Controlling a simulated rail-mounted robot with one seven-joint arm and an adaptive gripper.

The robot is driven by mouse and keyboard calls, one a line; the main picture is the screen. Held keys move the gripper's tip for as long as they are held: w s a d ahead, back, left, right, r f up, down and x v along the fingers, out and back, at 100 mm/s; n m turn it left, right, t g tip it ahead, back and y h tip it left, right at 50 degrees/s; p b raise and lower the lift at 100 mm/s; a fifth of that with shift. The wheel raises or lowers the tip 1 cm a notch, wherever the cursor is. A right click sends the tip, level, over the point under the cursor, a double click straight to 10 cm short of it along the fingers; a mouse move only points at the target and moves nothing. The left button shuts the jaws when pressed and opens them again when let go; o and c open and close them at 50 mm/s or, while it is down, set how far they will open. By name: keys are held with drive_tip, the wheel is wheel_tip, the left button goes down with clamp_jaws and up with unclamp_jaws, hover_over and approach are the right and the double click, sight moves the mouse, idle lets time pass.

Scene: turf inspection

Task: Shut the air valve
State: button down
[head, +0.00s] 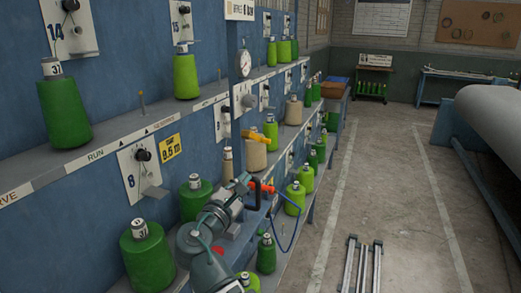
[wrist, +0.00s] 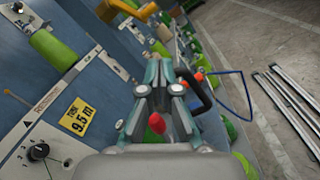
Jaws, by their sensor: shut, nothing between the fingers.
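The lever slopes slightly down, across the pipe. A yellow part, likely the same lever, shows at the top edge of the wrist view (wrist: 128,8). My gripper (head: 243,184) is below the lever and apart from it in the head view. In the wrist view my gripper (wrist: 166,72) has its fingers together, with nothing held. The pipe behind my gripper is partly hidden.
A round gauge (head: 243,63) sits higher on the pipe. Green cones (head: 64,108) of yarn crowd the shelves. The floor (head: 330,205) to the right is mostly open.

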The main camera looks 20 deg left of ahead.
drive_tip(key=n, duration=0.5)
drive_tip(key=n+p, duration=0.2)
drive_tip(key=p, duration=0.1)
approach(261, 139)
drive_tip(key=w+f, duration=0.1)
drive_tip(key=w+d+f, duration=0.1)
drive_tip(key=w+f, duration=0.2)
drive_tip(key=shift+w+d, duration=0.1)
drive_tip(key=shift+d, duration=0.2)
drive_tip(key=w+r+p, duration=0.1)
drive_tip(key=w+r, duration=0.1)
drive_tip(key=shift+w+d+r, duration=0.1)
drive_tip(key=shift+w+r, duration=0.25)
drive_tip(key=shift+w, duration=0.05)
